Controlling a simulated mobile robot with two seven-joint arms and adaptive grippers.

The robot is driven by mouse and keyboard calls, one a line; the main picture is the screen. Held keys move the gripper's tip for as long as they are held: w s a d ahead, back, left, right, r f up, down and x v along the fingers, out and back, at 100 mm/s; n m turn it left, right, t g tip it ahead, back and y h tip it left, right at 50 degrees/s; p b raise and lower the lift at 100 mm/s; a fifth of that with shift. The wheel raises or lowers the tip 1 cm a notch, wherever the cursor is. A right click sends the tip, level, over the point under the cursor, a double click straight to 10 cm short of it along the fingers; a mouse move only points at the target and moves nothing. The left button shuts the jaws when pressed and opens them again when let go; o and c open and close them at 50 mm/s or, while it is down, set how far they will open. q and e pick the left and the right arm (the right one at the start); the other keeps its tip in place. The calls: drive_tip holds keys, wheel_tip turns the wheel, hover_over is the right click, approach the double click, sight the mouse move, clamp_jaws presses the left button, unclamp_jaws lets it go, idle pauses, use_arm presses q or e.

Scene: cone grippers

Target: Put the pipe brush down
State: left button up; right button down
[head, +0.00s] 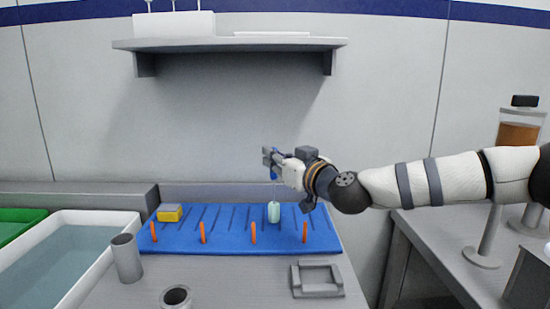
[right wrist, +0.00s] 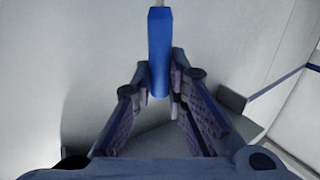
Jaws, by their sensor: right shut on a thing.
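My right gripper (head: 272,160) is shut on the pipe brush and reaches in from the right, above the blue mat. The brush's blue handle (right wrist: 159,52) is between the fingers in the right wrist view. Its pale mint bristle head (head: 273,212) hangs down below the gripper on a thin stem, in front of the ribbed blue mat (head: 215,240). I cannot tell whether the bristle head touches the mat. Several orange pegs (head: 253,233) stand along the mat's front. My left gripper is not in view.
A yellow and grey sponge (head: 169,213) lies at the mat's back left. A white basin of water (head: 70,260) is at left. Grey cylinders (head: 127,258) and a grey frame (head: 317,280) stand in front. A shelf (head: 230,44) is on the wall above.

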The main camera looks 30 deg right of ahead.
drive_tip(key=c, duration=1.6)
unclamp_jaws()
drive_tip(key=shift+f, duration=0.1)
drive_tip(key=shift+r, duration=0.3)
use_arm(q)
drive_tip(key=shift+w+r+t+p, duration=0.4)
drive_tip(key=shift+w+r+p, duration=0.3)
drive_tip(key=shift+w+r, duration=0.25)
use_arm(e)
drive_tip(key=shift+s+d+f, duration=0.1)
drive_tip(key=shift+s+d, duration=0.1)
drive_tip(key=shift+s, duration=1.8)
drive_tip(key=shift+s+d, duration=0.15)
drive_tip(key=shift+s, duration=1.85)
drive_tip(key=shift+s+d+f, duration=0.1)
drive_tip(key=shift+s+d, duration=0.1)
drive_tip(key=shift+s, duration=1.8)
